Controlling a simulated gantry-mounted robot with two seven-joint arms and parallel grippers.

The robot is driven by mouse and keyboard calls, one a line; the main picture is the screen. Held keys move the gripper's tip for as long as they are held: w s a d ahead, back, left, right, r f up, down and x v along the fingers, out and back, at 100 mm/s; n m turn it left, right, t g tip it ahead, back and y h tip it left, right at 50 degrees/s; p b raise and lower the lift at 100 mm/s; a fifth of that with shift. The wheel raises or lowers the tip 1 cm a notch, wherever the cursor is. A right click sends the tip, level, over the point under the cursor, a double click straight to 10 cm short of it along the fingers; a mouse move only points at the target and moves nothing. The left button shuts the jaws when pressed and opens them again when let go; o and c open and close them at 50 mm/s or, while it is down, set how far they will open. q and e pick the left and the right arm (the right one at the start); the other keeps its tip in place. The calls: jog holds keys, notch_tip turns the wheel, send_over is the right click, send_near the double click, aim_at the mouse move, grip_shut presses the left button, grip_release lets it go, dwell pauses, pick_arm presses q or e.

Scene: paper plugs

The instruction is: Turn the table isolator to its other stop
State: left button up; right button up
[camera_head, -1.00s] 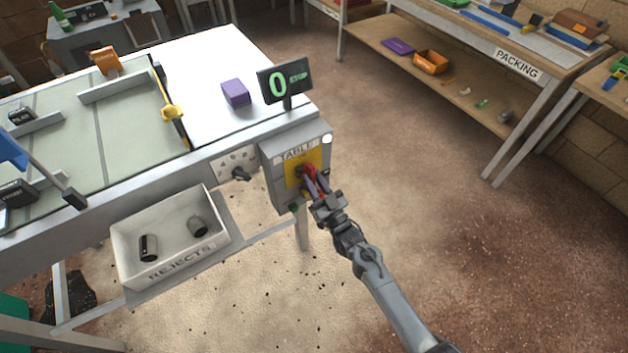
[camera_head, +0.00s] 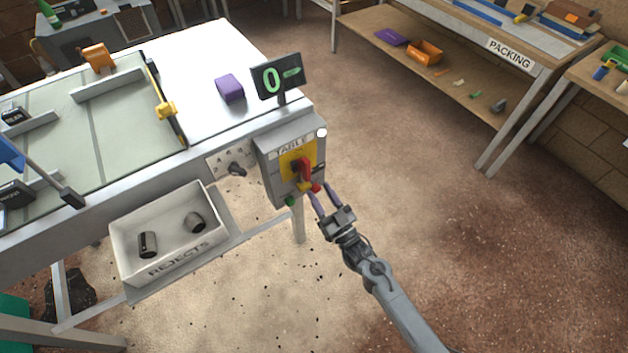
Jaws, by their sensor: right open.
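The table isolator is a grey box (camera_head: 265,172) labelled TABLE on the front corner of the white table. It has a yellow plate (camera_head: 288,162) with a red handle (camera_head: 305,172) on it. The handle stands close to upright, its lower end leaning slightly right. A small green button and a red one show near the box's lower edge. My right gripper (camera_head: 324,200) is open and empty, just below and right of the handle and apart from it. My left gripper is not in view.
A display (camera_head: 278,77) reading 0 stands above the box. A rejects bin (camera_head: 165,235) with two dark cylinders hangs at the left. A selector knob (camera_head: 236,169) is beside the box. A purple block (camera_head: 230,88) lies on the table. The floor at right is clear.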

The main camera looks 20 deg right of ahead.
jog(key=v, duration=0.4)
dwell(0.3)
